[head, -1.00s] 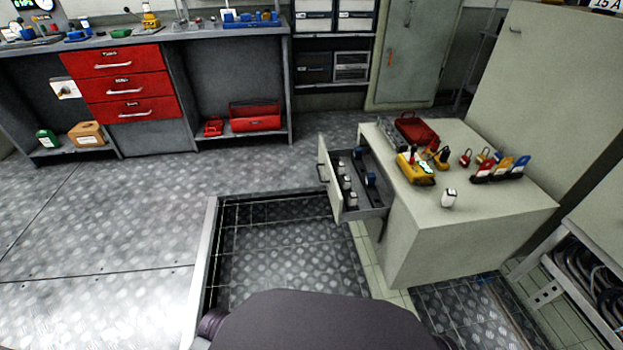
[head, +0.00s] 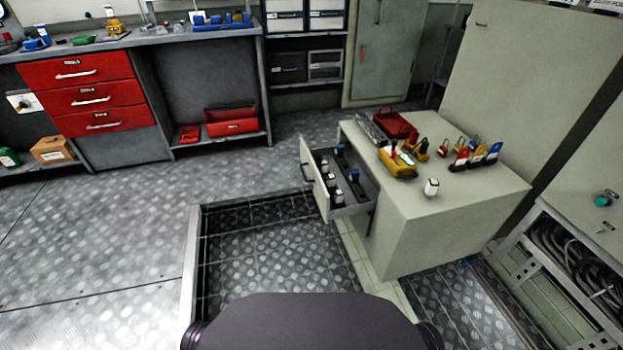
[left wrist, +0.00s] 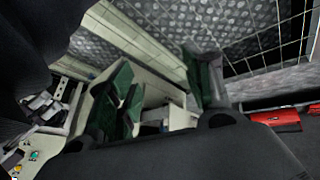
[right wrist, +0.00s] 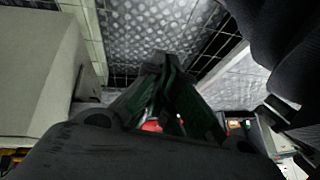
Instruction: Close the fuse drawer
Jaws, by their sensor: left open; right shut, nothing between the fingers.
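The fuse drawer (head: 352,208) is pulled out of the left side of a cream cabinet (head: 430,235) in the head view. Its pale front panel (head: 314,186) with a dark handle (head: 306,173) stands well apart from the cabinet. Several white and blue-topped fuses stand inside. Neither gripper shows in the head view. In the left wrist view my left gripper (left wrist: 165,88) is open, with pale cabinet surfaces behind its green-lined fingers; contact cannot be told. In the right wrist view my right gripper (right wrist: 166,78) is shut and empty, with tread-plate floor beyond it.
On the cabinet top are a yellow meter (head: 397,162), a red tray (head: 396,124), padlocks and a white item (head: 431,187). A dark recessed floor section (head: 265,250) lies before the drawer. A workbench with red drawers (head: 95,95) stands at the back left; open floor lies between.

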